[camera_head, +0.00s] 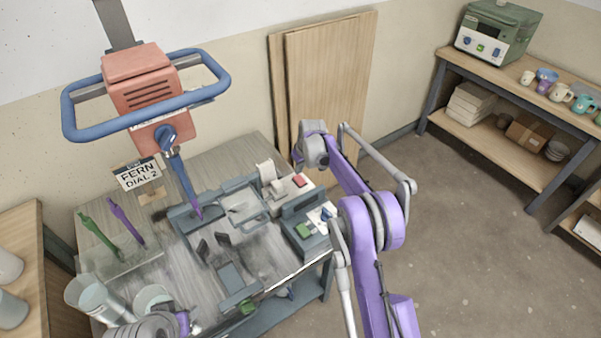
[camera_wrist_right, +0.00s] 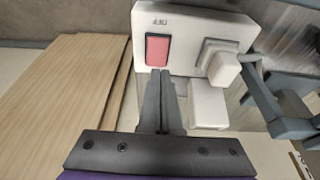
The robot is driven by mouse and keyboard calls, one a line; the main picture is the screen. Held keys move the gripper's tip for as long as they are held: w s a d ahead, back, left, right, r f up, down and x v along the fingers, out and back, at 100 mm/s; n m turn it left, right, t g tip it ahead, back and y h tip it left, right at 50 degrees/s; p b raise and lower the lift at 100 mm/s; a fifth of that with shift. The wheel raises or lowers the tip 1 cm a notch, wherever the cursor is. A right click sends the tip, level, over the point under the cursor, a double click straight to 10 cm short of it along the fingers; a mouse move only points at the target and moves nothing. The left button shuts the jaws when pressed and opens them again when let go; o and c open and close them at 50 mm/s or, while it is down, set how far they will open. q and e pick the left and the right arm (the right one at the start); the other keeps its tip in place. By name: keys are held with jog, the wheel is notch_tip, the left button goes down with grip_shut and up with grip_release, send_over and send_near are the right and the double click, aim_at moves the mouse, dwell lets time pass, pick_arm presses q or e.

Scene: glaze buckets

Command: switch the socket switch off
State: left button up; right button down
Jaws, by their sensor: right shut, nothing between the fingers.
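The white socket box (camera_wrist_right: 195,25) fills the top middle of the right wrist view, with a red rocker switch (camera_wrist_right: 158,50) on its left and a pale plug (camera_wrist_right: 222,68) on its right. The red switch also shows in the head view (camera_head: 300,181), at the back right of the workbench. My right gripper (camera_wrist_right: 163,75) is shut and empty, its tips just below the red switch; I cannot tell whether they touch it.
The workbench (camera_head: 175,270) carries a grey frame, pails (camera_head: 95,298) and a stand with green and purple tools. A red mixer (camera_head: 140,75) with a blue ring handle hangs above it. Wooden boards (camera_head: 330,80) lean on the wall behind. Open floor lies to the right.

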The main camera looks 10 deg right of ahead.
jog(key=s+d+r+b, duration=0.1)
jog(key=s+d+r, duration=0.1)
jog(key=s+r, duration=0.3)
jog(key=shift+r, duration=1.85)
jog(key=shift+s+r, duration=0.1)
jog(key=s+a+r+m+t, duration=0.1)
jog(key=s+r, duration=0.3)
jog(key=s, duration=0.6)
jog(key=s+a+r+m, duration=0.1)
jog(key=s+r, duration=0.4)
jog(key=s, duration=0.4)
jog(key=s+f+m, duration=0.1)
jog(key=s+f, duration=0.2)
jog(key=s, duration=0.7)
jog(key=s+a+f+m+t+h, duration=0.1)
jog(key=s+f, duration=0.3)
jog(key=s, duration=0.7)
jog(key=shift+s, duration=0.2)
